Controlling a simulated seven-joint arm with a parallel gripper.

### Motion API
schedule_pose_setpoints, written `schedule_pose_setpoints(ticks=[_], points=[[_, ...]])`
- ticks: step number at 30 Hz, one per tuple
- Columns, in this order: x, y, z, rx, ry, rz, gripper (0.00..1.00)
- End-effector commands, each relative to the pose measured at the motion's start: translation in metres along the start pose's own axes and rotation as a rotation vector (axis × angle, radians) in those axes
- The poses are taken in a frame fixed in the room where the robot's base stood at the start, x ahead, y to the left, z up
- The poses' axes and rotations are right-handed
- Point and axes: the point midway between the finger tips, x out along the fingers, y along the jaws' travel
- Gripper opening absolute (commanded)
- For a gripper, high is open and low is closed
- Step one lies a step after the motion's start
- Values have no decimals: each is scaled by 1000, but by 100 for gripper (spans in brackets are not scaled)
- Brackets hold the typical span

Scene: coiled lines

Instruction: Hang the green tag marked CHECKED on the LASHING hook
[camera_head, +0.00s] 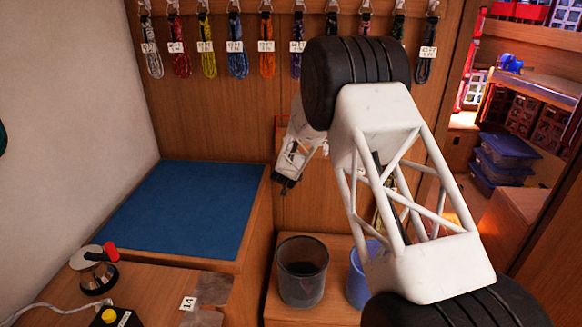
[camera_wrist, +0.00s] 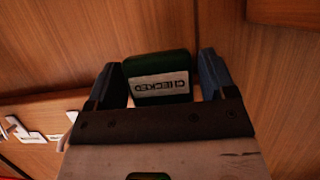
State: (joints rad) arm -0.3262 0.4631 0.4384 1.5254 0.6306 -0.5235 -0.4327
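The green tag (camera_wrist: 158,68) has a white label reading CHECKED, seen upside down in the wrist view. It sits between the two fingers of my gripper (camera_wrist: 160,80), which look shut on its sides. In the head view my gripper (camera_head: 284,187) points down in the air before the wooden wall panel, below the row of hooks; the tag cannot be made out there. Several metal hooks (camera_head: 299,6) run along the top, with coloured coiled lines hanging from them. I cannot read which hook is LASHING; some hooks are partly hidden by my arm.
White labels (camera_head: 235,46) hang on the coils, too small to read. A blue mat (camera_head: 185,208) lies on the bench at left. A dark bin (camera_head: 302,270) and a blue bin (camera_head: 358,289) stand below. Shelves with blue boxes (camera_head: 503,160) are at right.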

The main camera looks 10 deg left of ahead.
Motion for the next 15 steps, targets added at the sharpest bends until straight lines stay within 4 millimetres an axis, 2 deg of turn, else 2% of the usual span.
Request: schedule_pose_setpoints(ticks=[2,15], points=[[0,0,0,0,0,0,89],[-3,0,0,0,0,0,89]])
